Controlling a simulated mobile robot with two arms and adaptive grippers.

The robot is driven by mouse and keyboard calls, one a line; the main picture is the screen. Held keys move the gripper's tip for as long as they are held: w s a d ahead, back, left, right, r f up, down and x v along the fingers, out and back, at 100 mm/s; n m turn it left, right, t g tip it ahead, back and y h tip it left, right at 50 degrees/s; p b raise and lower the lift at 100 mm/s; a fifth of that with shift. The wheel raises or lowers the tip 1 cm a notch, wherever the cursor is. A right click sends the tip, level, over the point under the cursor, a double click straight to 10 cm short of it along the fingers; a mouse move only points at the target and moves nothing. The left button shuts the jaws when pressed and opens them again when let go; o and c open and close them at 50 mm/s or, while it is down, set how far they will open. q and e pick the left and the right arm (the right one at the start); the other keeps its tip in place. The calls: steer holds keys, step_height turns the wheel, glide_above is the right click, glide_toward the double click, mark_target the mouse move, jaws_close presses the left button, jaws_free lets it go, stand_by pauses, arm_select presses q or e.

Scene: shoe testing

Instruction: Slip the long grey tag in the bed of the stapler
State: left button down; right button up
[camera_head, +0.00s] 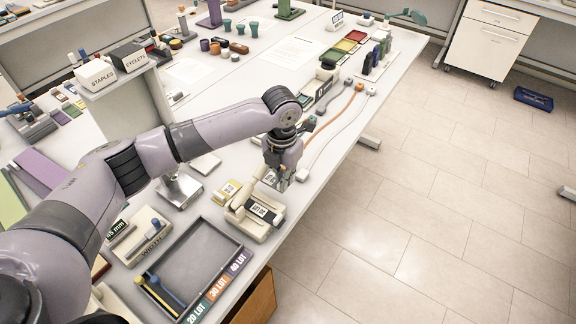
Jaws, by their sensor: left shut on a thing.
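The stapler looks to be the cream device (262,226) with a dark labelled top, near the right edge of the table. My left gripper (284,183) points down just behind and to the right of it, close to its far end. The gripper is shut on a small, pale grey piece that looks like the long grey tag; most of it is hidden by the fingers. I cannot tell whether the piece touches the stapler's bed. My right gripper is not in view.
A grey tray (190,268) with coloured lot labels stands in front of the stapler. Cables (340,125) lie behind the gripper. The table's right edge is close by.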

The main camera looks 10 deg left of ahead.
mark_target(265, 213)
arm_select(q)
steer(key=shift+s+a+f+p, duration=0.15)
steer(key=shift+s+a+p, duration=0.2)
steer(key=shift+s, duration=0.35)
steer(key=shift+s+a+f, duration=0.1)
steer(key=shift+s+f, duration=0.15)
steer(key=shift+s, duration=0.3)
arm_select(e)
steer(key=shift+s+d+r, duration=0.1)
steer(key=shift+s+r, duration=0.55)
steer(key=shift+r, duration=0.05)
arm_select(q)
steer(key=shift+p, duration=0.35)
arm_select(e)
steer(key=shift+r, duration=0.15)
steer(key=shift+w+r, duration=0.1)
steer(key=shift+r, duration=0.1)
arm_select(q)
steer(key=shift+p, duration=0.85)
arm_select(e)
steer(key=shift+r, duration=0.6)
arm_select(q)
steer(key=shift+s+a+f+p, duration=0.15)
steer(key=shift+s+a+p, duration=0.1)
steer(key=shift+s, duration=0.25)
steer(key=shift+s+a+f+p, duration=0.15)
steer(key=shift+s+p, duration=0.1)
steer(key=shift+s, duration=0.2)
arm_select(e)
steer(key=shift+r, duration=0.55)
